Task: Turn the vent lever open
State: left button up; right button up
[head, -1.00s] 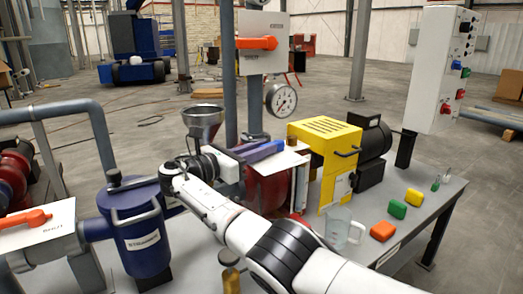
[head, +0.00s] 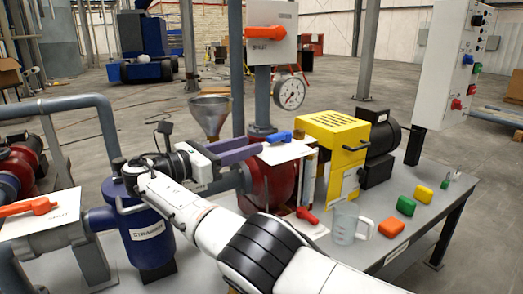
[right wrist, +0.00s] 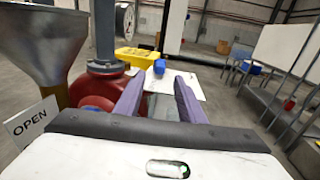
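A blue lever (head: 285,136) sits on a white plate (head: 284,152) above a red round body (head: 262,186). I take it for the vent lever, but its label is unreadable. In the right wrist view the blue lever (right wrist: 159,66) shows beyond and between the fingertips, its handle end toward me. My right gripper (head: 250,160) has purple fingers that are apart and empty. Its fingertips point at the plate from the left, just short of the lever. In the right wrist view the right gripper (right wrist: 158,92) is open. My left gripper is in neither view.
A metal funnel (head: 209,113) stands behind my right wrist. A sign reading OPEN (right wrist: 28,121) shows in the wrist view. A pressure gauge (head: 290,93), a yellow housing (head: 328,140), a clear jug (head: 345,222) and a blue strainer (head: 147,240) stand around.

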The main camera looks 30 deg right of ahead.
jog(key=shift+s+a+b, duration=0.25)
jog(key=shift+a+b, duration=0.8)
jog(key=shift+b, duration=0.15)
jog(key=shift+c, duration=0.2)
